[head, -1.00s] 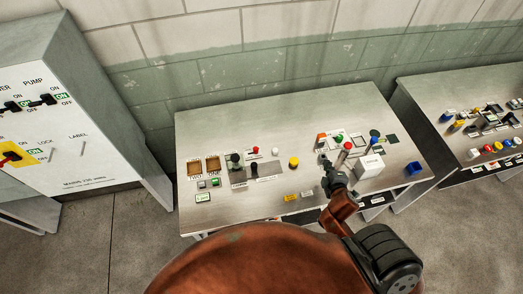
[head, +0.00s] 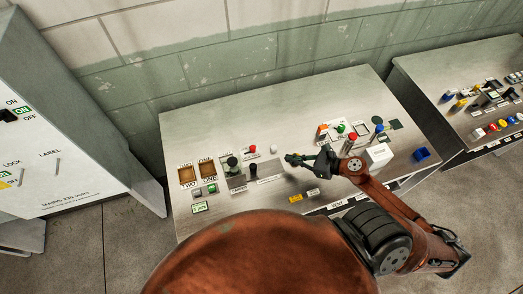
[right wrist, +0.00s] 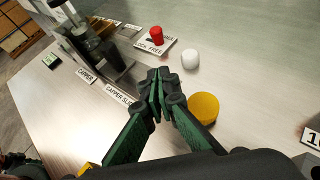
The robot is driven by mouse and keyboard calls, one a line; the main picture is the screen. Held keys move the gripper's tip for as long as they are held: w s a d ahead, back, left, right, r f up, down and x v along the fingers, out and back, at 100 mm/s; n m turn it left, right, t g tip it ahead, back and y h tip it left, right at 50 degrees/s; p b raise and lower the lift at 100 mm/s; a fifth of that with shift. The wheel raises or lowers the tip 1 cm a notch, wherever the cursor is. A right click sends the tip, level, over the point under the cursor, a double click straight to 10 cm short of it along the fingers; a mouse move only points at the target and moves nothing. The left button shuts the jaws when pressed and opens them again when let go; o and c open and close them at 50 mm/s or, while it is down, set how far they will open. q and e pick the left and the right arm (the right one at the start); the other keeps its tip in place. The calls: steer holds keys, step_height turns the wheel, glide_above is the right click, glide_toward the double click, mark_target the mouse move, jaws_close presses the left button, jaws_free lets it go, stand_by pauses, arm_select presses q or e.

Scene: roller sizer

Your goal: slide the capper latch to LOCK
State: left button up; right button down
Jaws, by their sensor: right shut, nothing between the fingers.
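A small red knob (head: 252,149) stands on a plate at the back of the panel. In the right wrist view the red knob (right wrist: 156,36) has a plate marked LOCK FREE (right wrist: 150,47) beside it; which word it sits at I cannot tell. My right gripper (head: 289,158) is shut and empty, over the panel to the right of and nearer than the red knob. In the right wrist view its green and black fingers (right wrist: 158,76) meet below the knob, apart from it. My left gripper is not in view.
A white knob (right wrist: 190,59) stands right of the red one, and a yellow knob (right wrist: 203,107) is close beside my fingers. A dark capper post (right wrist: 95,45) stands left, near the CAPPER SLIDE label (right wrist: 117,92). A white box (head: 378,154) is further right.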

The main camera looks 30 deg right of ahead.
steer(key=p, duration=0.1)
glide_toward(255, 151)
steer(key=f, duration=0.1)
steer(key=w+f, duration=0.1)
steer(key=shift+a+f, duration=0.15)
steer(key=shift+f, duration=0.15)
steer(key=w+a, duration=0.1)
steer(key=w+a+p, duration=0.1)
steer(key=w, duration=0.1)
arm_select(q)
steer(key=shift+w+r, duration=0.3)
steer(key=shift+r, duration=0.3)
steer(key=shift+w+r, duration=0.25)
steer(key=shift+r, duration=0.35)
arm_select(e)
steer(key=shift+w+a+f, duration=0.1)
steer(key=shift+w+a, duration=0.1)
steer(key=shift+w, duration=0.2)
steer(key=a+p, duration=0.1)
steer(key=w+a+p, duration=0.1)
steer(key=a, duration=0.1)
steer(key=shift+a, duration=0.25)
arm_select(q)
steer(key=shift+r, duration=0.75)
arm_select(e)
steer(key=shift+s, duration=0.1)
